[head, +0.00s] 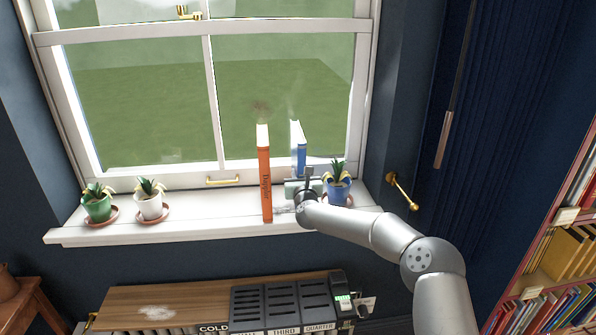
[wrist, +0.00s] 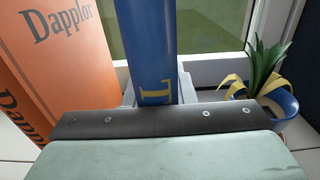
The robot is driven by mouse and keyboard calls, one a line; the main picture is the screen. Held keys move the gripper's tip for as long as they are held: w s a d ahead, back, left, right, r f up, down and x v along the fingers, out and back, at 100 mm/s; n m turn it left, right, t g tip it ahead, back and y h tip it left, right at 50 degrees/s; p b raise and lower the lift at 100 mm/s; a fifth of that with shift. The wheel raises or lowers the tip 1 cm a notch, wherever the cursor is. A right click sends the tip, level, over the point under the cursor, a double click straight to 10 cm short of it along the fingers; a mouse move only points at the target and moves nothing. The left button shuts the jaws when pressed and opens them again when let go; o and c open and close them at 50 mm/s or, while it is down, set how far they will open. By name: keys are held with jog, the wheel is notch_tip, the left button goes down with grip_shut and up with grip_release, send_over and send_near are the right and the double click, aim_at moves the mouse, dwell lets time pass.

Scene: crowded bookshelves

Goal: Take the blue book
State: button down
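The blue book (head: 299,148) stands upright on the white window sill, right of an orange book, in the head view. Its blue spine with yellow lettering (wrist: 156,50) fills the middle of the wrist view. My gripper (head: 303,184) is low in front of the blue book. In the wrist view, pale finger parts of my gripper (wrist: 158,92) show on both sides of the spine, close to it. I cannot tell whether they touch it. The book's lower end is hidden behind the gripper body.
The orange book (head: 265,175) stands close on the left, and its cover (wrist: 65,55) shows in the wrist view. A blue pot with a plant (head: 338,190) is close on the right. Two more pots (head: 98,205) stand further left. The sill (head: 215,220) is clear between.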

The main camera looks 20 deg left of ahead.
jog(key=shift+r, duration=0.25)
jog(key=shift+r, duration=0.1)
